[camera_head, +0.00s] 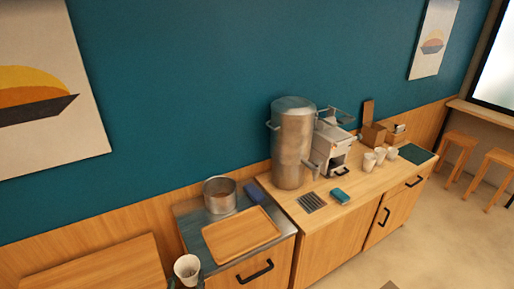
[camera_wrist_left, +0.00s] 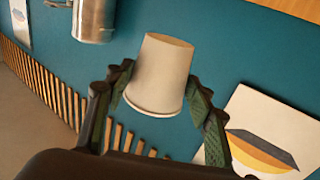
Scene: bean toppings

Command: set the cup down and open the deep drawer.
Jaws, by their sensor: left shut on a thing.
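A pale paper cup (camera_head: 187,268) is at the bottom of the head view, in front of the left end of the steel-topped counter. My left gripper (camera_head: 188,282) is shut on it, mostly cut off by the lower edge. In the left wrist view the cup (camera_wrist_left: 160,75) sits between the two green-padded fingers. My right gripper is out of view. A wooden front (camera_head: 243,276) with a black bar handle (camera_head: 255,272) is below the steel top and looks closed. More closed fronts with black handles (camera_head: 384,217) are to the right. I cannot tell which is the deep drawer.
A wooden tray (camera_head: 242,236) and a steel pot (camera_head: 220,194) stand on the steel top (camera_head: 190,229). A tall metal urn (camera_head: 292,145), a white machine (camera_head: 333,148) and several white cups (camera_head: 369,162) stand on the wooden counter. A bare wooden surface (camera_head: 100,268) is at lower left.

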